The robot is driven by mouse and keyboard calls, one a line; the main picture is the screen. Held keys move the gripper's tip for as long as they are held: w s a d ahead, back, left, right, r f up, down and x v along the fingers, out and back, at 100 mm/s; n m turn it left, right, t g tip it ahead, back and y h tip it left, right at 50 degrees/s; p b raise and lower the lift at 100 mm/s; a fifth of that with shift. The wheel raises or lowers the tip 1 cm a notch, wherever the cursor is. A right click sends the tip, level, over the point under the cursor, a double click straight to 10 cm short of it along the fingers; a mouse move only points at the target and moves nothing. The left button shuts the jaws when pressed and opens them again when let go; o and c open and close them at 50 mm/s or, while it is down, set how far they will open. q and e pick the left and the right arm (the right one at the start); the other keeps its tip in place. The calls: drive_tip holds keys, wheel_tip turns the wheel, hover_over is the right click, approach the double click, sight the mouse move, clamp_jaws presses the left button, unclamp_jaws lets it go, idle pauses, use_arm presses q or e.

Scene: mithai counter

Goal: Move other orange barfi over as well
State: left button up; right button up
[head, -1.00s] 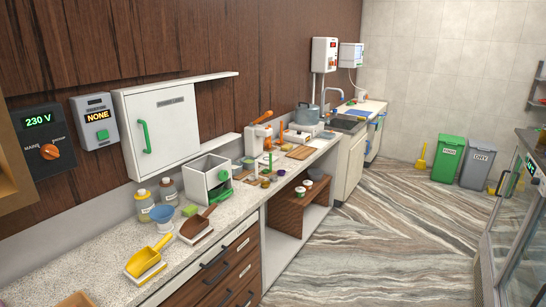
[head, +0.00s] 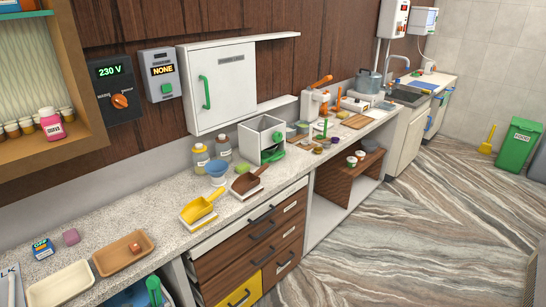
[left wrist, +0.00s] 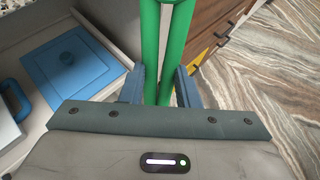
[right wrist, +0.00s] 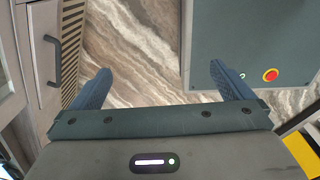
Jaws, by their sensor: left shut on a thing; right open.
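One orange barfi piece (head: 135,247) sits in the brown tray (head: 107,267) at the near left of the counter in the head view. An empty cream tray (head: 62,287) lies left of it. My left gripper (left wrist: 160,88) is shut on green tongs (left wrist: 165,45), which point away from the wrist camera. The tongs (head: 154,290) also show at the bottom of the head view, in front of the counter edge. No barfi shows between them. My right gripper (right wrist: 160,82) is open and empty above the floor, and is not seen in the head view. No second orange piece shows clearly.
A pink block (head: 71,237) and a blue box (head: 42,248) lie behind the trays. A yellow scoop (head: 198,210) and a brown scoop (head: 246,184) lie farther right. The counter between brown tray and yellow scoop is clear. A blue lidded container (left wrist: 75,68) is low beside the tongs.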

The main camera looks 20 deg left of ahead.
drive_tip(key=w+d, duration=0.4)
drive_tip(key=d, duration=0.3)
drive_tip(key=w+a+r+t, duration=0.3)
drive_tip(key=w+a+t, duration=0.1)
drive_tip(key=w+a, duration=0.85)
drive_tip(key=w+d, duration=0.4)
drive_tip(key=shift+d+r, duration=0.4)
drive_tip(key=shift+r, duration=0.05)
